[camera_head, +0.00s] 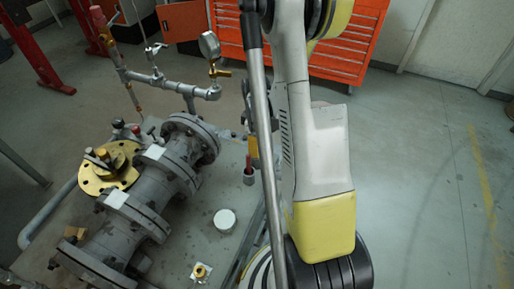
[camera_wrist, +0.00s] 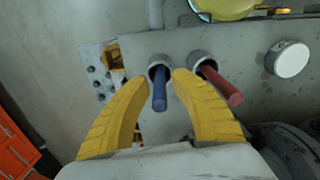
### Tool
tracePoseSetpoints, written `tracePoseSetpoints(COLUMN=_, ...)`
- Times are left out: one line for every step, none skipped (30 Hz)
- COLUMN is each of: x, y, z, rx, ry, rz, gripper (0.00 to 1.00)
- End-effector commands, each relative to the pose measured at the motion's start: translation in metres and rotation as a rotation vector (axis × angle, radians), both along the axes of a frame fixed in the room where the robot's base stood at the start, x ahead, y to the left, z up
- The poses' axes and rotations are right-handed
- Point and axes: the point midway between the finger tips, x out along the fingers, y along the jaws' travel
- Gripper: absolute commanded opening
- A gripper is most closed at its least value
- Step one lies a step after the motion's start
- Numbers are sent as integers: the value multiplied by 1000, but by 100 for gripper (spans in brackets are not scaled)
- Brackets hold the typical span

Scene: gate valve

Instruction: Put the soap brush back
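In the wrist view my gripper (camera_wrist: 160,78) has its two yellow fingers apart. A blue handle (camera_wrist: 160,98) stands in a round grey holder (camera_wrist: 157,62) between the fingertips, with gaps on both sides. A red handle (camera_wrist: 222,86) stands tilted in a second grey holder (camera_wrist: 201,60) just to the right, outside the fingers. Which handle belongs to the soap brush cannot be told; no bristles show. In the head view the red handle (camera_head: 249,172) shows beside my arm. The blue handle is not visible there.
Both holders sit at a grey bench plate (camera_head: 185,240). A white round lid (camera_head: 225,220) lies on it, also in the wrist view (camera_wrist: 288,59). A large flanged gate valve (camera_head: 150,190) and gauge pipework (camera_head: 155,78) stand left. Open floor (camera_head: 420,180) lies right; an orange cabinet (camera_head: 340,50) stands behind.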

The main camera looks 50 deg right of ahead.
Motion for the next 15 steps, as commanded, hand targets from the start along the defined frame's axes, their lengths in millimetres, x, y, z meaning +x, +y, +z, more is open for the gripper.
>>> tracePoseSetpoints(x=0, y=0, z=1, rx=0, ry=0, rz=0, gripper=28)
tracePoseSetpoints(x=0, y=0, z=2, rx=0, ry=0, rz=0, gripper=28)
tracePoseSetpoints(x=0, y=0, z=5, rx=0, ry=0, rz=0, gripper=28)
tracePoseSetpoints(x=0, y=0, z=8, rx=0, ry=0, rz=0, gripper=28)
tracePoseSetpoints(x=0, y=0, z=13, rx=0, ry=0, rz=0, gripper=28)
tracePoseSetpoints(x=0, y=0, z=20, rx=0, ry=0, rz=0, gripper=28)
tracePoseSetpoints(x=0, y=0, z=26, rx=0, ry=0, rz=0, gripper=28)
tracePoseSetpoints(x=0, y=0, z=33, rx=0, ry=0, rz=0, gripper=28)
tracePoseSetpoints(x=0, y=0, z=43, rx=0, ry=0, rz=0, gripper=28)
tracePoseSetpoints(x=0, y=1, z=50, rx=0, ry=0, rz=0, gripper=28)
tracePoseSetpoints(x=0, y=1, z=58, rx=0, ry=0, rz=0, gripper=28)
tracePoseSetpoints(x=0, y=1, z=67, rx=0, ry=0, rz=0, gripper=28)
tracePoseSetpoints(x=0, y=1, z=74, rx=0, ry=0, rz=0, gripper=28)
tracePoseSetpoints(x=0, y=1, z=81, rx=0, ry=0, rz=0, gripper=28)
tracePoseSetpoints(x=0, y=1, z=89, rx=0, ry=0, rz=0, gripper=28)
